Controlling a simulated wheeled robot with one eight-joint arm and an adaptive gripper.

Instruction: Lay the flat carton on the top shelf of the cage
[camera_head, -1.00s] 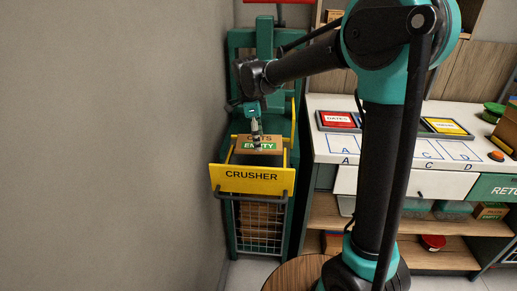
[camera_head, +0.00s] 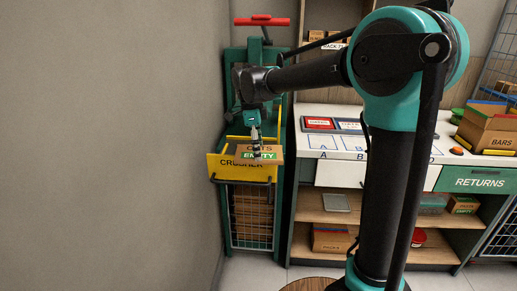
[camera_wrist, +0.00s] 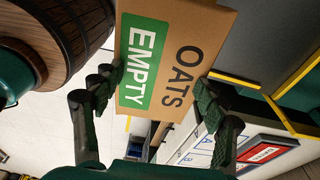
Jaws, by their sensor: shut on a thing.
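The flat brown carton, marked OATS with a green EMPTY label, shows in the head view (camera_head: 270,154) in front of the crusher's yellow drawer, covering part of its CRUSHER lettering. In the wrist view the carton (camera_wrist: 168,75) lies between the two fingers of my gripper (camera_wrist: 158,97). My gripper (camera_head: 255,143) is shut on the carton and points down in the head view. Wire mesh (camera_head: 497,62) that may belong to the cage is cut off at the right edge; its top shelf cannot be made out.
The crusher's yellow drawer (camera_head: 217,168) is close around the carton, with a grey wall (camera_head: 110,150) on its left. To the right is a white counter (camera_head: 315,168) with colored trays. A BARS carton (camera_head: 490,130) stands at its right end. Floor shows below.

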